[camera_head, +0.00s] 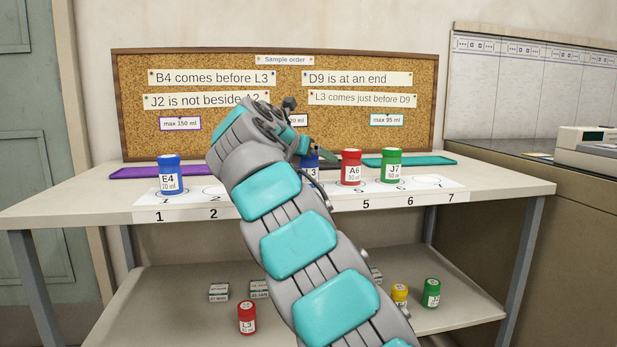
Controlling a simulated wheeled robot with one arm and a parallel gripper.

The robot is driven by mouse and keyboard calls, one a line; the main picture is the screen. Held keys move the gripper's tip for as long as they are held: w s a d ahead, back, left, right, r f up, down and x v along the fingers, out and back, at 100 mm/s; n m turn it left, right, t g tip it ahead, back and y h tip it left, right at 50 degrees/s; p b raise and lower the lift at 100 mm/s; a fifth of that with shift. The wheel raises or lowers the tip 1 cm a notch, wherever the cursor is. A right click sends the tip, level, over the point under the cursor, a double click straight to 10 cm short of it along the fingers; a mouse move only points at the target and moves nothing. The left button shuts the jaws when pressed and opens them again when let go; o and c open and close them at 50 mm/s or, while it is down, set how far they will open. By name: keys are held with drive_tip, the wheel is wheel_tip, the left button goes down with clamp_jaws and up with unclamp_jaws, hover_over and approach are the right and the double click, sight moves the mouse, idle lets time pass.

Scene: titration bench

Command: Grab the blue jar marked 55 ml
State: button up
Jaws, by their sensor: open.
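A blue jar (309,162) stands on the bench top near the middle, mostly hidden behind my wrist. Its label shows only a "3"; its volume marking cannot be read. Another blue jar (168,175) stands upright on spot 1 at the left, labelled E4 and apparently 70 ml. My gripper (324,172) is open at the middle blue jar, partly hidden by my own arm. I cannot tell whether the fingers are around the jar or just in front of it.
Red jar A6 (350,167) and green jar J7 (391,166) stand close on the right. The white numbered strip (450,197) runs along the bench. Purple (140,173) and teal (440,161) mats lie behind. The lower shelf (180,300) holds red, yellow and green jars and small boxes.

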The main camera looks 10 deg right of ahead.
drive_tip(key=c, duration=1.5)
